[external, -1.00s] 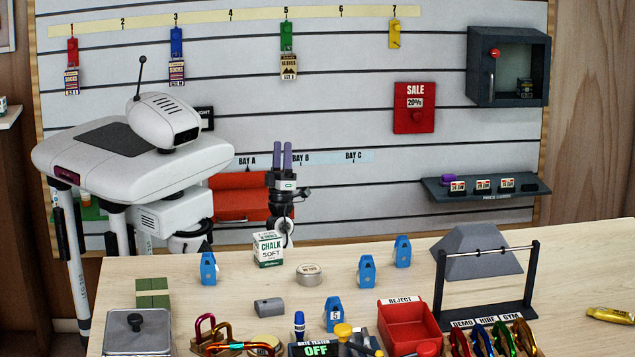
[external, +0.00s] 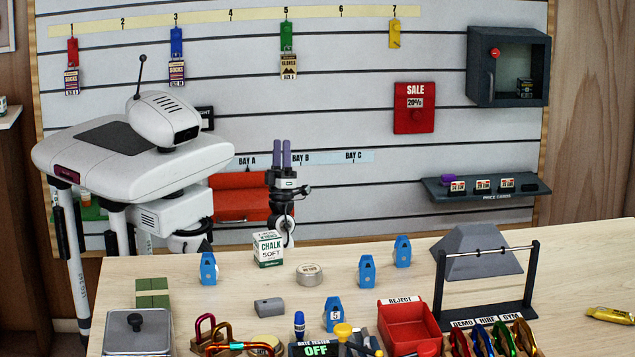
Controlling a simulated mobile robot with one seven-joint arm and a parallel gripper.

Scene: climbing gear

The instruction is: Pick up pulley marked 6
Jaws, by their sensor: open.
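Several blue pulleys stand upright on the wooden table: one at the left (external: 208,268), one right of centre (external: 366,271), one farther back (external: 402,251) and one nearer the front (external: 333,310). I cannot read marks on the others. My gripper (external: 282,152) is behind the table with its two purple fingers pointing up. It is open and empty, away from all the pulleys.
A white chalk box (external: 268,249), a round tin (external: 310,275) and a grey block (external: 269,307) stand among the pulleys. A red reject tray (external: 409,326) and a dark rack (external: 487,285) stand to the right.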

